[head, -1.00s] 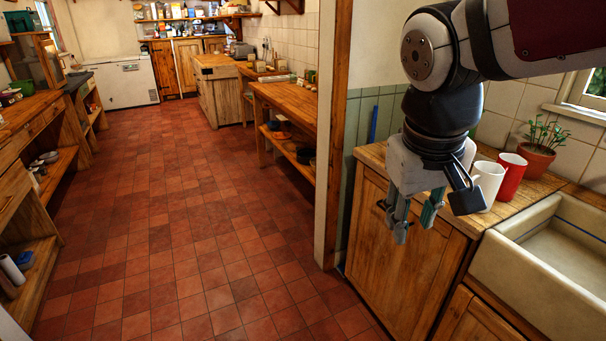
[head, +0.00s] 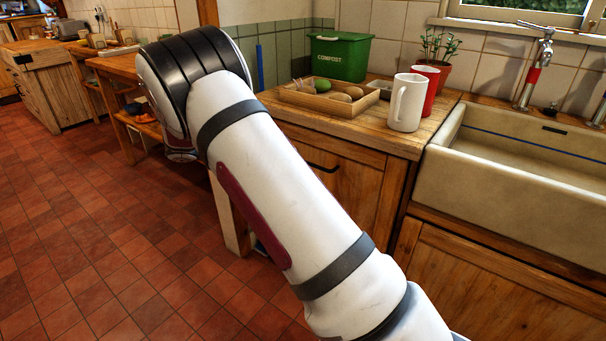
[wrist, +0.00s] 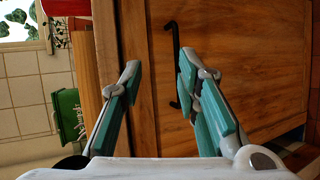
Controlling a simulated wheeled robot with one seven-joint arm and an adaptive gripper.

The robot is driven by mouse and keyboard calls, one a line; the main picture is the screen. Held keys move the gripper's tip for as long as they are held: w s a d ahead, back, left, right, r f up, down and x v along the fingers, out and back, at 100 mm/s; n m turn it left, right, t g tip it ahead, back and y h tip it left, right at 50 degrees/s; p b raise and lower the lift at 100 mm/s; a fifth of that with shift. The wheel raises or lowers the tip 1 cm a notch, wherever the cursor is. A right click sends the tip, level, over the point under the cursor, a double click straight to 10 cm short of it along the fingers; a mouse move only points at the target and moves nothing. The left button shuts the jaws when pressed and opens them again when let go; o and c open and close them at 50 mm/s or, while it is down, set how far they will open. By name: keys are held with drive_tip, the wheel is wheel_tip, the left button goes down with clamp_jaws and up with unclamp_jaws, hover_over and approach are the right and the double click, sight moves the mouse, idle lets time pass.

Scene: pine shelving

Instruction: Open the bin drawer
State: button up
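The bin drawer's wooden front (head: 352,196) is under the counter left of the sink and looks closed. Its dark bar handle (head: 322,165) is near the top edge, partly hidden by my arm in the head view. In the wrist view, turned sideways, the black handle (wrist: 176,55) crosses the wooden front (wrist: 235,60). My gripper (wrist: 160,68) is open and empty, its teal-padded fingers pointing at the front. The handle lies just left of the right finger's tip, and that finger overlaps part of it. I cannot tell the remaining gap. My gripper is hidden in the head view.
On the counter stand a white mug (head: 406,103), a red mug (head: 430,88), a tray of produce (head: 326,105) and a green compost box (head: 338,57). A potted plant (head: 440,60) is behind. The sink (head: 510,170) is right. Tiled floor (head: 110,240) is open left.

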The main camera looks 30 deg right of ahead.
drive_tip(key=w+f+h+b, duration=0.2)
drive_tip(key=w+f, duration=0.2)
drive_tip(key=f, duration=0.2)
drive_tip(key=shift+n+t, duration=0.3)
drive_tip(key=shift+t, duration=0.1)
drive_tip(key=b+x, duration=0.2)
drive_tip(key=x, duration=1.1)
drive_tip(key=shift+w+d, duration=0.1)
clamp_jaws()
